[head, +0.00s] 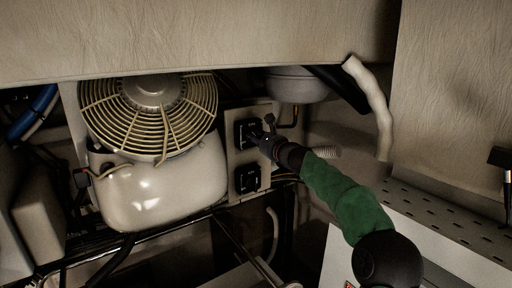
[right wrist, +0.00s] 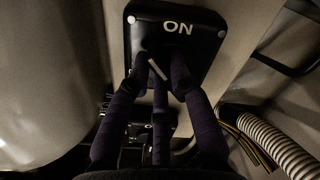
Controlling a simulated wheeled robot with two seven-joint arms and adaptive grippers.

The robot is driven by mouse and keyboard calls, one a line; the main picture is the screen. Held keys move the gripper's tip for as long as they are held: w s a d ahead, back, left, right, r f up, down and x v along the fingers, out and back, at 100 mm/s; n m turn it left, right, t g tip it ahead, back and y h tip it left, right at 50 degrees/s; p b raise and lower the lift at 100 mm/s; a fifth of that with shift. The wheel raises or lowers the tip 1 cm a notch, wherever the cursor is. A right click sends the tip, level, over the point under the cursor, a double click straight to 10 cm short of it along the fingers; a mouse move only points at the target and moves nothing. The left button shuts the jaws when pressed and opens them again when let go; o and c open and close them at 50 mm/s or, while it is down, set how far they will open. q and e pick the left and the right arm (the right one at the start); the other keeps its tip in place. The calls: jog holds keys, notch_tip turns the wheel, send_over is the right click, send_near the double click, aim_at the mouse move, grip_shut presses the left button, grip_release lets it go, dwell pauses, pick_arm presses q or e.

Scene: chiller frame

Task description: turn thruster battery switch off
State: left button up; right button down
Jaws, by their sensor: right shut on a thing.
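Two black square battery switches are on a pale panel (head: 232,155) right of the compressor. The upper switch (head: 241,128) has my right gripper (head: 262,141) at its front. In the right wrist view the upper switch's plate (right wrist: 206,42) reads ON at its top. The right gripper's dark fingers (right wrist: 160,75) are shut around its knob, which is mostly hidden. A short white mark (right wrist: 158,69) shows tilted between the fingers. The lower switch (head: 247,179) is free of the gripper. No label that I can read says which switch is the thruster's. My left gripper is out of view.
A cream compressor (head: 165,190) with a round fan grille (head: 150,110) stands left of the panel. A round grey vessel (head: 297,86) hangs above right. A ribbed hose (right wrist: 270,142) and cables run close to the panel's right side. A perforated ledge (head: 440,220) is at right.

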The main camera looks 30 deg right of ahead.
jog(key=shift+f+n+b, duration=0.2)
jog(key=shift+n+b, duration=1.1)
jog(key=shift+n, duration=0.35)
jog(key=shift+f+n+b, duration=0.25)
jog(key=shift+n+b, duration=1.05)
jog(key=shift+n, duration=0.3)
jog(key=shift+f+n+b, duration=0.2)
jog(key=shift+n+b, duration=1.1)
jog(key=shift+n, duration=0.35)
jog(key=c, duration=1.1)
grip_release()
jog(key=shift+w, duration=0.1)
jog(key=s, duration=0.8)
jog(key=s+d, duration=0.1)
jog(key=s, duration=0.3)
